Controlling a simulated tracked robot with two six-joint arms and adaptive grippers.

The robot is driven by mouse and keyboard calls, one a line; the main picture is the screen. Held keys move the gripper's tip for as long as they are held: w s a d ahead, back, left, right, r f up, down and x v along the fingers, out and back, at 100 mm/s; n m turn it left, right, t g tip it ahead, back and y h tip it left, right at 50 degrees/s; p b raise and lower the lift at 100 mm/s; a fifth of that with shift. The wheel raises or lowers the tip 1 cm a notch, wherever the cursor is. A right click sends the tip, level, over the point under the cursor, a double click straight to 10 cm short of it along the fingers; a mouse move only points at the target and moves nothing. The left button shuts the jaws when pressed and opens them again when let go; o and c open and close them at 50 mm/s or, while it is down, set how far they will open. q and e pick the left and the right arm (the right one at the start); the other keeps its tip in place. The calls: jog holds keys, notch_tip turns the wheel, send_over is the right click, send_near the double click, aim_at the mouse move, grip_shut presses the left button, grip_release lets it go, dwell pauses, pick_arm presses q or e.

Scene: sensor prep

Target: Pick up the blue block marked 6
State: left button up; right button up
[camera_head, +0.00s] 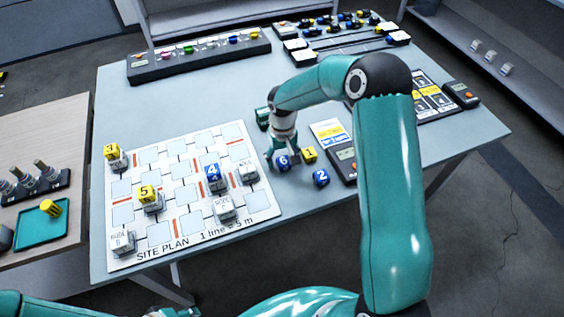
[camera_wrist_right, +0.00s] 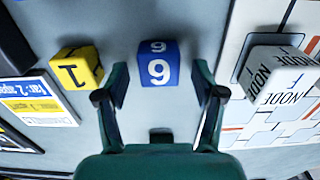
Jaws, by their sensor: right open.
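The blue block marked 6 (camera_head: 283,163) sits on the table just right of the site plan board. It also shows in the right wrist view (camera_wrist_right: 157,66), upside down, between and slightly beyond the open fingertips. My right gripper (camera_head: 276,157) is open and empty, pointing down at the block; its fingers partly cover the block in the head view. In the wrist view one finger of the right gripper (camera_wrist_right: 159,78) is on each side of the block, with visible gaps. Only a small part of my left gripper (camera_head: 176,312) shows at the bottom edge.
A yellow block marked 1 (camera_head: 310,155) stands close beside the blue block, and a blue block marked 2 (camera_head: 321,177) is nearer the front. The site plan board (camera_head: 190,222) with node cubes lies to the left. A handheld meter (camera_head: 346,160) and a card (camera_head: 327,132) lie to the right.

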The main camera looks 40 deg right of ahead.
jog(key=c, duration=1.1)
jog(key=shift+r, duration=0.1)
